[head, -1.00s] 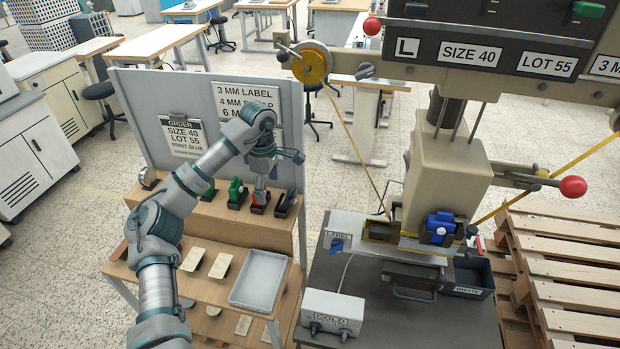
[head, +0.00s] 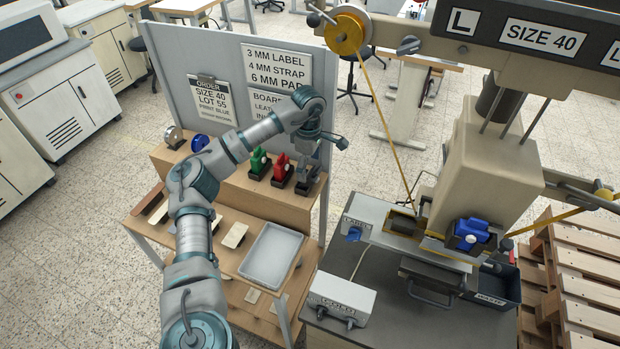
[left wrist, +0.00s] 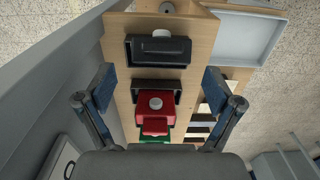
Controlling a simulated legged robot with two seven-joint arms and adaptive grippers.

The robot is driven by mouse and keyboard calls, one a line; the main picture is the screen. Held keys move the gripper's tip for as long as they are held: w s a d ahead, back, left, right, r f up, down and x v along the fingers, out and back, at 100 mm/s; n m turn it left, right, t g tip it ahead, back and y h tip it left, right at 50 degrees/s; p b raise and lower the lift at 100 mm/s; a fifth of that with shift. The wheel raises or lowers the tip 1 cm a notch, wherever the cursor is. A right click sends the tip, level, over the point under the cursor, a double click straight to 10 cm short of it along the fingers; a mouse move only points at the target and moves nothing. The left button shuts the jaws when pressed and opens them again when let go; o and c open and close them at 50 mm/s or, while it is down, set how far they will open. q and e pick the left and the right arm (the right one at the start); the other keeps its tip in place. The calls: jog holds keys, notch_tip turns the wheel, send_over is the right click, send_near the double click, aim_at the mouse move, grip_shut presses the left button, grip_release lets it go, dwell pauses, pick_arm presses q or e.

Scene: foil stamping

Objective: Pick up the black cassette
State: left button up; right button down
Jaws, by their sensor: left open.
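The black cassette (head: 303,188) sits at the right end of the wooden shelf, partly hidden by my left gripper (head: 313,170). In the left wrist view the black cassette (left wrist: 158,50) lies beyond the fingertips, a dark block with a pale round knob. My left gripper (left wrist: 158,88) is open and empty there, its fingers apart on either side of the row. The red cassette (head: 281,168) stands just left of the black one; in the left wrist view the red cassette (left wrist: 155,112) shows between the fingers. My right gripper is in neither view.
A green cassette (head: 259,163) and a blue one (head: 200,143) stand farther left on the shelf (head: 225,182). A grey panel (head: 175,70) rises behind it. A grey tray (head: 271,250) lies on the lower bench. The stamping press (head: 490,150) stands to the right.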

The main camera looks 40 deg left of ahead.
aim_at(309, 173)
pick_arm(q)
notch_tip(309, 173, down, 4)
jog(key=shift+w+d, duration=0.1)
jog(key=c, duration=1.4)
